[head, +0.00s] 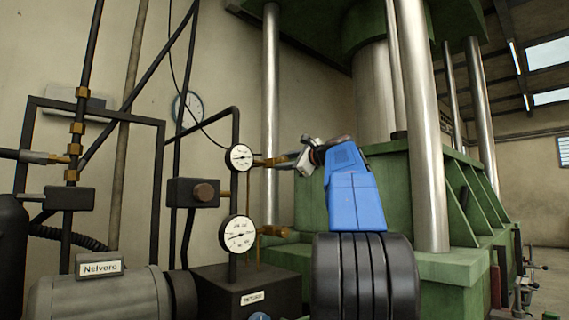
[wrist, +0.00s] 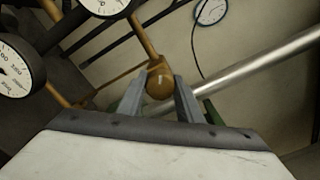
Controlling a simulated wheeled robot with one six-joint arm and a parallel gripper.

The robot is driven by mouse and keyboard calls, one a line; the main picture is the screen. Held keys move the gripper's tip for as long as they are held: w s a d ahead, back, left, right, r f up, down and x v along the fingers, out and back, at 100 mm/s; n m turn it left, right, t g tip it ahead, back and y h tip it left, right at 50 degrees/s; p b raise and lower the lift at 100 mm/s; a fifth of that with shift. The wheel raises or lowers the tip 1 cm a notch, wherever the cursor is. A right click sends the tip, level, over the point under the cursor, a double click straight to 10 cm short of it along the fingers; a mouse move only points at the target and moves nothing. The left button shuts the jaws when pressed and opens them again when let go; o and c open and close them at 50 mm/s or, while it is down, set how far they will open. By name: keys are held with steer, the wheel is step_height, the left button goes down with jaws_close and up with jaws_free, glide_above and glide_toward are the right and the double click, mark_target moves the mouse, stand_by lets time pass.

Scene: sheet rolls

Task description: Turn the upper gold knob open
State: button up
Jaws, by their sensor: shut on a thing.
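The upper gold knob (wrist: 159,86) is a rounded gold end on a gold stem. In the wrist view it sits between the two grey fingers of my gripper (wrist: 165,84), which are shut on it. In the head view my gripper (head: 284,161) reaches in from the right beside the upper gauge (head: 239,158). There the gold stem (head: 262,162) shows, while the knob itself is mostly hidden by the fingers. A light mark shows on the knob in the wrist view. I cannot tell how far it is turned.
A lower gold fitting (head: 273,232) sits beside the lower gauge (head: 238,234).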

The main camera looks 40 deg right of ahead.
steer(key=n, duration=0.5)
steer(key=shift+f+n, duration=0.1)
steer(key=shift+n, duration=0.3)
stand_by(0.4)
steer(key=o, duration=1)
steer(key=shift+o, duration=0.2)
steer(key=s, duration=1.7)
steer(key=shift+s+a, duration=0.2)
steer(key=shift+a, duration=0.05)
